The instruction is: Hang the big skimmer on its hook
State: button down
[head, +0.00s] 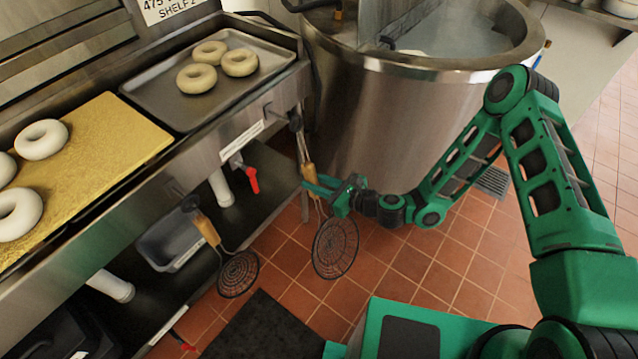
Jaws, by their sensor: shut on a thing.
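The big skimmer (335,247) has a round dark wire-mesh head, a thin metal stem and a wooden handle (309,172). It hangs roughly upright, head down, in front of the steel counter's right end. My gripper (319,187) is shut on it around the lower handle, coming from the right. A dark hook piece (295,122) sits on the counter's front edge just above the handle's top. I cannot tell whether the handle's loop is on the hook or only close to it.
A smaller skimmer (238,273) hangs at the left from a dark holder (190,203). A red-handled valve (251,180) is between them. The big steel kettle (375,120) stands behind my gripper. A tray (155,92) with bagels lies on the counter.

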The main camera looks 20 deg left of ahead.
jog(key=shift+w+a, duration=0.2)
jog(key=shift+a, duration=0.3)
jog(key=shift+w+a, duration=0.2)
jog(key=shift+a, duration=0.25)
jog(key=shift+w+a+f, duration=0.15)
jog(key=shift+a+f, duration=0.25)
jog(key=shift+a, duration=0.15)
jog(key=c, duration=1.4)
grip_release()
jog(key=shift+f, duration=0.1)
jog(key=v, duration=1)
jog(key=shift+d, duration=0.35)
